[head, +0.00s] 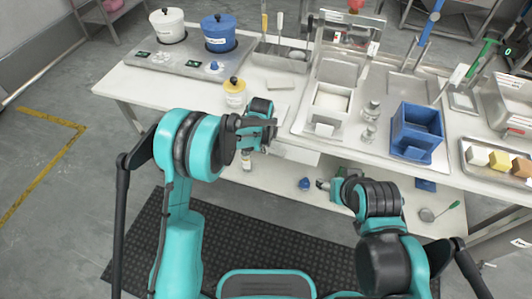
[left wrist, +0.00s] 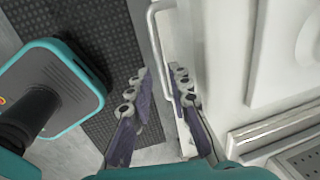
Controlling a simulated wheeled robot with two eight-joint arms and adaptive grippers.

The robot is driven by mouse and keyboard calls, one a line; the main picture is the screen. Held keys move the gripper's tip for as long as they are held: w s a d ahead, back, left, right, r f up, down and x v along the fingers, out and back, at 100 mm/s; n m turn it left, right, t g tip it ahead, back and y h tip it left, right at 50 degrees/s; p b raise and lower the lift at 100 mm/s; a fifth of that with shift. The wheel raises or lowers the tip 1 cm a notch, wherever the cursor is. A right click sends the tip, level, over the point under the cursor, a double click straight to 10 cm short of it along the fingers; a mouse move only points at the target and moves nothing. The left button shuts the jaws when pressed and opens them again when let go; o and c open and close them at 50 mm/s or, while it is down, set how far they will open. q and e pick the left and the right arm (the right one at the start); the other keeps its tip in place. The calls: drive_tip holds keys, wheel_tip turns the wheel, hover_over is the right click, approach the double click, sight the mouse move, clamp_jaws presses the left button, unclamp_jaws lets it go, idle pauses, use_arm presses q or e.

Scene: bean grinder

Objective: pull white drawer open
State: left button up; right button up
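The white drawer (head: 300,156) sits under the front edge of the table in the head view, partly hidden by my left gripper. In the left wrist view its pale bar handle (left wrist: 154,35) runs down toward the gap between my left fingertips. My left gripper (left wrist: 160,78) is open, with one finger on each side of the handle's line; I cannot tell if either finger touches it. In the head view my left gripper (head: 262,137) is at the table's front edge. My right gripper (head: 325,185) is low in front of the table, and its fingers are too small to read.
A lower shelf (head: 275,180) holds small items. A dark mat (head: 140,235) covers the floor before the table.

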use_arm(q)
drive_tip(key=shift+w+d+f+b, duration=0.1)
drive_tip(key=shift+w+f+b, duration=0.15)
drive_tip(key=shift+f, duration=0.7)
drive_tip(key=shift+w+d+f+b, duration=0.1)
drive_tip(key=shift+f+b, duration=0.15)
drive_tip(key=shift+f, duration=0.7)
clamp_jaws()
drive_tip(key=shift+a, duration=0.1)
